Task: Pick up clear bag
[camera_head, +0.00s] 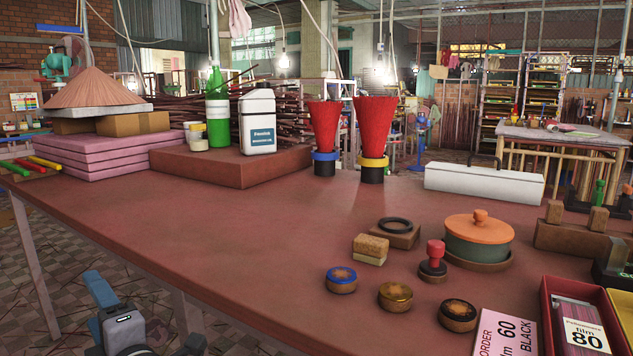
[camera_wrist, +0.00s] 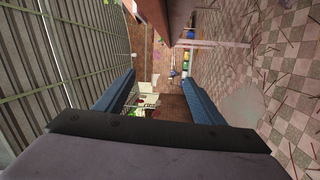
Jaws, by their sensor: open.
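I cannot make out a clear bag for certain in either view. A red open box (camera_head: 548,318) at the lower right of the head view holds a flat pack (camera_head: 572,312) with a white label reading "film 80". It is cut off by the frame edge, and I cannot tell whether the pack is bagged. My gripper (camera_wrist: 158,80) is open and empty in the wrist view, its two blue fingers apart. In the head view part of it shows at the lower left, off the table's front edge and far from the box.
Round stamps, a lidded green pot (camera_head: 478,243) and a pink card (camera_head: 504,335) crowd the right. Red cones (camera_head: 373,125), a white bottle (camera_head: 257,122) and a long white box (camera_head: 484,184) stand along the back.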

